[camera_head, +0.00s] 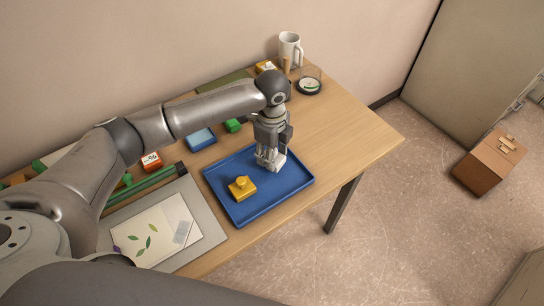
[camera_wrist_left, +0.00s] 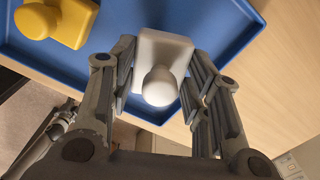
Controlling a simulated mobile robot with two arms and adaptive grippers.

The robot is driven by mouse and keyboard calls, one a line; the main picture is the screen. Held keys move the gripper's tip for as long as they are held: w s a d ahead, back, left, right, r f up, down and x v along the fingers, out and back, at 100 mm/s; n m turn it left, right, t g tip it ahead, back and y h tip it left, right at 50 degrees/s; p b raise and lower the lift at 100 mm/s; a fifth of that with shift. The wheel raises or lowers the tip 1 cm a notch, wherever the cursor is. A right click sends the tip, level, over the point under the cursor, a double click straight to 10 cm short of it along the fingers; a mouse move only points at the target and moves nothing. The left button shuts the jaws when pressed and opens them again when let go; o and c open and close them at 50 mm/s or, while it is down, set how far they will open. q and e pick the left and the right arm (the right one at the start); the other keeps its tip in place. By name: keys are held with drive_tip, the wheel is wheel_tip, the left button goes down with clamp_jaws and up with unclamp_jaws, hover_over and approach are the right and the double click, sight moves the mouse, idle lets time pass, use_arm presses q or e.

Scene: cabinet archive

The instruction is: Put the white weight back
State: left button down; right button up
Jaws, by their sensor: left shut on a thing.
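The white weight (camera_wrist_left: 163,70) is a block with a round knob. It sits between the fingers of my left gripper (camera_wrist_left: 160,88) in the left wrist view, and the gripper is shut on it. In the head view the left gripper (camera_head: 270,160) points down over the right part of the blue tray (camera_head: 240,220), with the white weight (camera_head: 272,163) at its fingertips. I cannot tell whether the weight touches the tray floor. A yellow weight (camera_head: 242,188) with a knob stands on the tray to the left of it. My right gripper is not in view.
A blue box (camera_head: 201,138) and a green block (camera_head: 233,126) lie behind the tray. A sheet with leaves (camera_head: 150,232) lies to its left. The table's right end is clear.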

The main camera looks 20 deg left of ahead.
use_arm(q)
wheel_tip(320, 180, down, 2)
drive_tip(key=shift+s+p, duration=0.1)
drive_tip(key=shift+p, duration=0.25)
drive_tip(key=shift+f, duration=0.25)
drive_tip(key=shift+f, duration=0.15)
drive_tip(key=c, duration=0.8)
unclamp_jaws()
drive_tip(key=shift+o, duration=0.2)
wheel_tip(320, 180, up, 11)
drive_tip(key=b, duration=0.2)
drive_tip(key=shift+b, duration=0.4)
drive_tip(key=shift+r, duration=0.7)
